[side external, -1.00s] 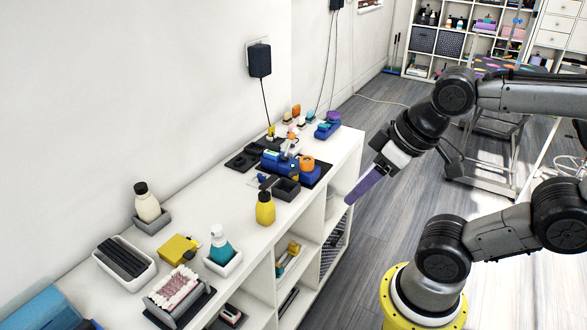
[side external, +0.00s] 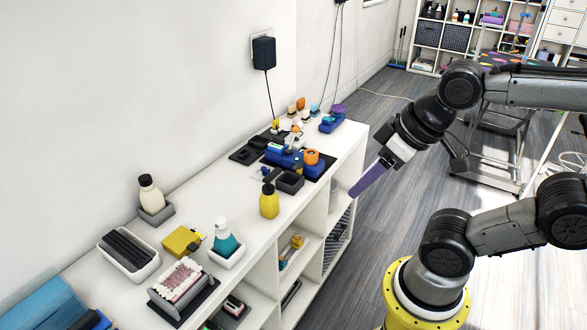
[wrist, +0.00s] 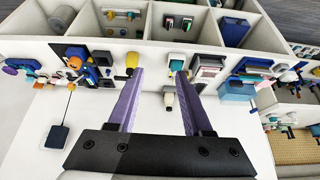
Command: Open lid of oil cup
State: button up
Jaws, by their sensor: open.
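No part is labelled as the oil cup. An orange round cap or cup (side external: 312,157) sits in a blue holder (side external: 312,169) on the white shelf top, and it may be the oil cup, but I cannot tell for sure. Whether it has a separate lid is too small to see. My gripper (side external: 354,194) has purple fingers and hangs beside the shelf's right edge, to the right of and apart from the blue holder. In the wrist view my gripper (wrist: 159,74) has its fingers spread, with nothing held between them.
A yellow bottle (side external: 269,203), a dark open box (side external: 290,182), a teal bottle (side external: 224,237) and a cream bottle (side external: 150,196) stand on the white shelf (side external: 230,277). A black charger (side external: 264,52) hangs on the wall. Open floor (side external: 372,217) lies right of the shelf.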

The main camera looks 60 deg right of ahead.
jog(key=w+d+r+m, duration=0.1)
jog(key=w+r+m, duration=0.55)
jog(key=r, duration=0.25)
jog(key=m+g, duration=0.6)
jog(key=m, duration=0.5)
send_over(295, 167)
notch_tip(295, 167, down, 20)
notch_tip(295, 167, down, 14)
jog(key=shift+a+r, duration=0.1)
jog(key=shift+r, duration=0.05)
